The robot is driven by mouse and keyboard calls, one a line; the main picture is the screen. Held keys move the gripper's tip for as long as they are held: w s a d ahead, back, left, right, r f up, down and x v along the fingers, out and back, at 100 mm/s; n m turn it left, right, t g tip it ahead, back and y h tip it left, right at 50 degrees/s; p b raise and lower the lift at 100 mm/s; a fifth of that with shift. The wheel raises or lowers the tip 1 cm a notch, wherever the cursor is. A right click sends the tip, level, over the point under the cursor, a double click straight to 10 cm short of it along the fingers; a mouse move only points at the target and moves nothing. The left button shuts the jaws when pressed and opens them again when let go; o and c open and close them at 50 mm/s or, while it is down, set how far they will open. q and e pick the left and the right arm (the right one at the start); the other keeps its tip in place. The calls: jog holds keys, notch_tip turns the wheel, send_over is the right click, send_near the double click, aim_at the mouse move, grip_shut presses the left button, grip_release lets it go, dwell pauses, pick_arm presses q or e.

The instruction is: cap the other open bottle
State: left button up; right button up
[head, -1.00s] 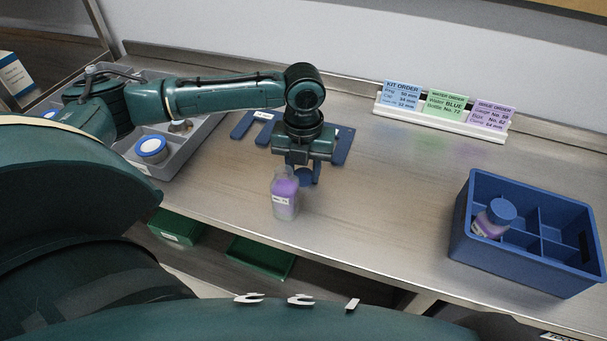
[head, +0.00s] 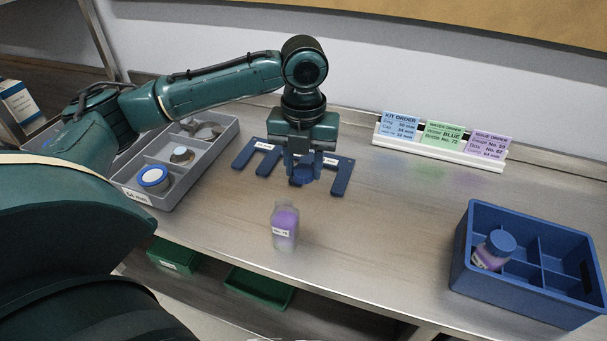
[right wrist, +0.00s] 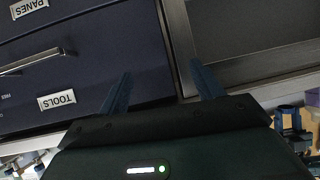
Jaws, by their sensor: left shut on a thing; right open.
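An uncapped bottle with purple contents and a white label (head: 285,228) stands upright on the steel bench in the head view. My left gripper (head: 302,175) is shut on a blue cap (head: 302,177) and holds it above the bench, behind the bottle in the picture and apart from it. A second purple bottle with a blue cap (head: 500,242) leans in a left compartment of the blue crate (head: 456,262). My right gripper (right wrist: 163,92) is open and empty in the right wrist view, facing dark drawers.
A grey divided tray (head: 218,150) at left holds lids and small parts. A blue forked rack (head: 340,180) lies behind the left gripper. Order cards in a white holder (head: 440,148) stand at the back. Green bins (head: 258,288) sit below the bench's front edge. Bench between bottle and crate is clear.

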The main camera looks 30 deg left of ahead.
aim_at(285, 225)
dwell(0.4)
pick_arm(q)
jog(key=n, duration=0.2)
jog(key=d+n, duration=0.1)
jog(key=n, duration=0.3)
jog(key=shift+s+d+f+n, duration=0.35)
jog(key=shift+f+n, duration=0.05)
jog(key=s+d+f+n, duration=0.1)
jog(key=n, duration=0.7)
jog(key=s+d+n, duration=0.1)
jog(key=d+n, duration=0.1)
jog(key=n, duration=0.6)
jog(key=s+d+f+n, duration=0.1)
jog(key=d+n, duration=0.1)
jog(key=n, duration=0.6)
jog(key=shift+d+f+n, duration=0.15)
jog(key=shift+f+n, duration=0.15)
jog(key=shift+n, duration=0.1)
